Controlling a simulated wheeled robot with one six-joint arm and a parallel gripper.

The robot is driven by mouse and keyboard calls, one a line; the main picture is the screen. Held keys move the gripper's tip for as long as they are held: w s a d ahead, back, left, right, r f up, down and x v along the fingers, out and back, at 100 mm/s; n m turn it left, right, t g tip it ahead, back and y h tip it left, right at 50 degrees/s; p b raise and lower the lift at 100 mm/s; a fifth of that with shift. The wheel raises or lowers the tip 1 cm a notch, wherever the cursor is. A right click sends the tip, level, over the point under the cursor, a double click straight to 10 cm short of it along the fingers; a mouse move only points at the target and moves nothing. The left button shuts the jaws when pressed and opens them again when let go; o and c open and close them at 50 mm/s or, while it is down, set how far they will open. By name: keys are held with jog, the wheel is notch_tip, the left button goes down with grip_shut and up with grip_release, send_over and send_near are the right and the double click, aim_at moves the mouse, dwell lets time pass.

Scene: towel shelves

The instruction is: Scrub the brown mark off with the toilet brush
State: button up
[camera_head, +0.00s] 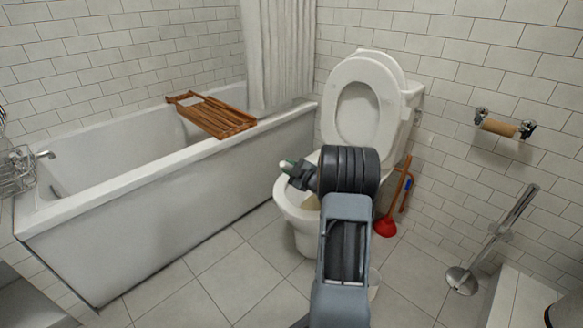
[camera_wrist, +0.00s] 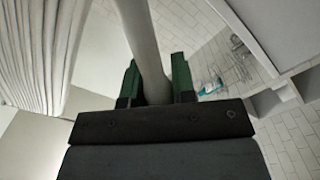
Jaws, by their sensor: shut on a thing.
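My gripper (camera_head: 294,172) is over the toilet bowl in the head view, to the left of my dark wrist. In the wrist view its green fingers (camera_wrist: 155,82) are shut on a pale, round handle (camera_wrist: 142,42), which I take to be the toilet brush's. A small pale end of it shows at the fingers in the head view. The brush head is not visible. The white toilet (camera_head: 290,210) has its lid and seat up. A tan-brown patch (camera_head: 312,202) shows in the bowl, partly hidden by my arm.
A bathtub (camera_head: 170,200) with a wooden rack (camera_head: 213,115) across it stands at left. A red plunger (camera_head: 385,226) is right of the toilet. A metal stand (camera_head: 462,280) and a paper holder (camera_head: 500,127) are farther right.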

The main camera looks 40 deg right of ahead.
aim_at(291, 167)
jog(key=shift+r, duration=0.1)
jog(key=shift+s+a+r+p, duration=0.2)
jog(key=shift+a+r+p, duration=0.25)
jog(key=shift+a+r, duration=0.6)
